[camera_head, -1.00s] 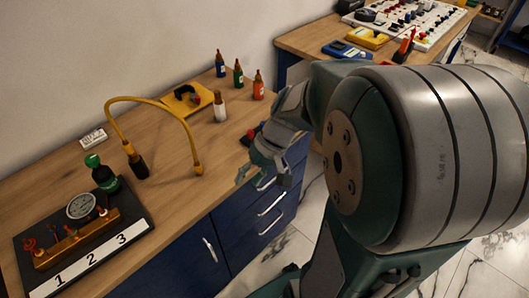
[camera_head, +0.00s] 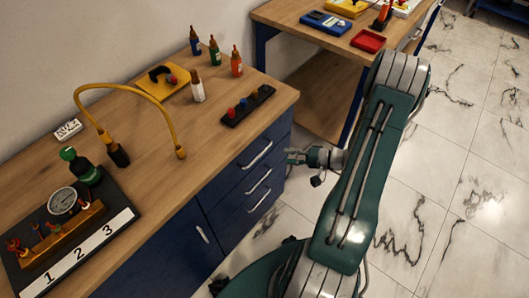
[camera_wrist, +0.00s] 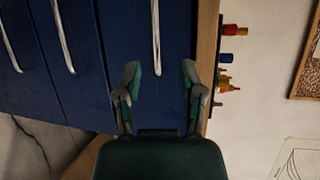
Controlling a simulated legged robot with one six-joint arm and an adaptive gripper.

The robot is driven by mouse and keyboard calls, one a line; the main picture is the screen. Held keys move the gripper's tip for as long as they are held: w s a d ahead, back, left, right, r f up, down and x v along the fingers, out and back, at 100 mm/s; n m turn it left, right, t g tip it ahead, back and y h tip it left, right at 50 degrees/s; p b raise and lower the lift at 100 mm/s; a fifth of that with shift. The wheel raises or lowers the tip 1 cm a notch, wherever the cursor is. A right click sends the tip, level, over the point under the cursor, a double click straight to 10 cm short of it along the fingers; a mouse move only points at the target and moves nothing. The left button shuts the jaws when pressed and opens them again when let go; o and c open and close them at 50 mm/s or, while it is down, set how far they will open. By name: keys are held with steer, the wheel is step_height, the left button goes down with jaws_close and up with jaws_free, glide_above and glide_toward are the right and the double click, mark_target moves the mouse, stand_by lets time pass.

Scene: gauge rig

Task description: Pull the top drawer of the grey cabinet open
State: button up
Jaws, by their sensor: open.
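The cabinet under the wooden top looks dark blue, not grey, and has a stack of three drawers at its right end. The top drawer (camera_head: 236,166) is shut, with a silver bar handle (camera_head: 257,153). My gripper (camera_head: 290,156) is in front of the drawer stack, just right of that handle in the head view. In the wrist view my gripper (camera_wrist: 161,74) is open and empty. The top handle (camera_wrist: 155,38) lies ahead, lined up between the two fingers. I see no contact with it.
The lower drawer handles (camera_head: 259,181) stick out below the top one. A black tray with knobs (camera_head: 248,106), several bottles and a gauge board (camera_head: 75,240) stand on the wooden top (camera_head: 160,145). A second bench stands behind; tiled floor (camera_head: 460,190) is clear at right.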

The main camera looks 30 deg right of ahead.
mark_target(261, 153)
steer(key=shift+t, duration=0.3)
steer(key=x, duration=0.7)
steer(key=f+x, duration=0.1)
steer(key=x, duration=0.2)
steer(key=shift+w+d+f, duration=0.1)
steer(key=shift+w, duration=0.15)
jaws_close()
